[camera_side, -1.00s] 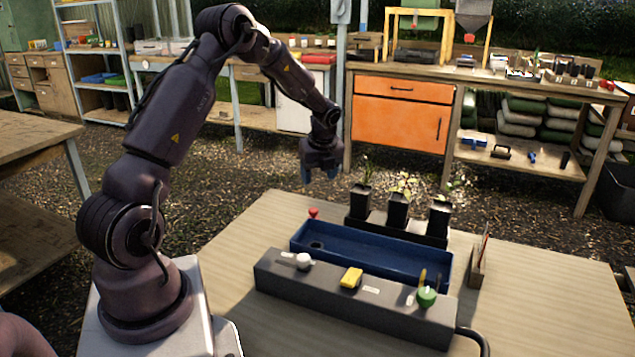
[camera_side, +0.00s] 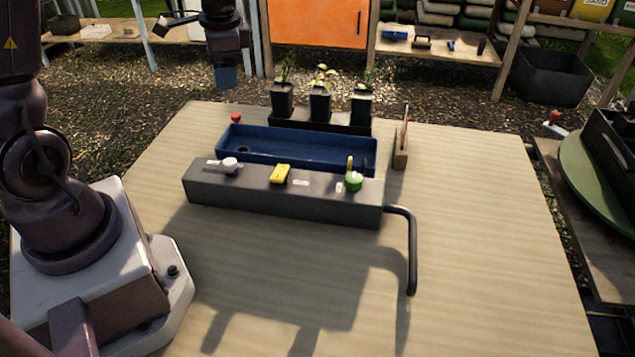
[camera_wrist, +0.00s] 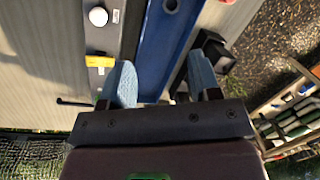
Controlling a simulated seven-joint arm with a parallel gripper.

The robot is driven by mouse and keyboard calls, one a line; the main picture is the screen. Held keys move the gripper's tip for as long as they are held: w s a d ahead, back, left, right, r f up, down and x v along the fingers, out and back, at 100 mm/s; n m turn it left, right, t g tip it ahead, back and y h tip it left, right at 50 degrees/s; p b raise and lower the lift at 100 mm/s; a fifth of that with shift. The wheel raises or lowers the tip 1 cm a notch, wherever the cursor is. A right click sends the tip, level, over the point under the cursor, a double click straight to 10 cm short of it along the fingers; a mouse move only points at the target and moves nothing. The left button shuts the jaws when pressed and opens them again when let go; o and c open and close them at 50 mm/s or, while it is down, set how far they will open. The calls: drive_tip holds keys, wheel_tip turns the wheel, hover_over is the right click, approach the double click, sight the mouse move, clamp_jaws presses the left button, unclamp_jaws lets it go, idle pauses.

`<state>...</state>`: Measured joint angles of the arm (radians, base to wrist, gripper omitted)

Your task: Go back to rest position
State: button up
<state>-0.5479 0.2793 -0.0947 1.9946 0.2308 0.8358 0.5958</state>
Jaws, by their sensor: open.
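My gripper (camera_side: 226,76) hangs in the air at the upper left of the side view, above the far left corner of the table, with blue fingertips pointing down. In the wrist view my gripper (camera_wrist: 161,62) has its two blue fingers spread, with nothing held between them. Beyond them lie the blue trough (camera_wrist: 163,45) and the dark box with a white knob (camera_wrist: 98,17) and a yellow switch (camera_wrist: 99,61). Much of my upper arm is outside the side view.
On the table (camera_side: 480,240) stand a grey control box (camera_side: 240,189), a blue trough (camera_side: 300,148) and several potted seedlings (camera_side: 320,100). A red knob (camera_side: 236,118) is near the trough. A black pipe (camera_side: 412,255) bends forward. The right part of the table is clear.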

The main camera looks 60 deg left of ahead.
drive_tip(key=s+d+r+n+t+h, duration=0.1)
drive_tip(key=s+d+r+t, duration=0.2)
drive_tip(key=s+d+r, duration=0.3)
drive_tip(key=s+d+r+n+t, duration=0.2)
drive_tip(key=s+d+r, duration=0.3)
drive_tip(key=d, duration=0.7)
drive_tip(key=shift+s+d+r+t+h, duration=0.25)
drive_tip(key=shift+s+r+t+h, duration=0.15)
drive_tip(key=shift+r, duration=0.15)
drive_tip(key=shift+o, duration=0.3)
drive_tip(key=shift+f, duration=0.1)
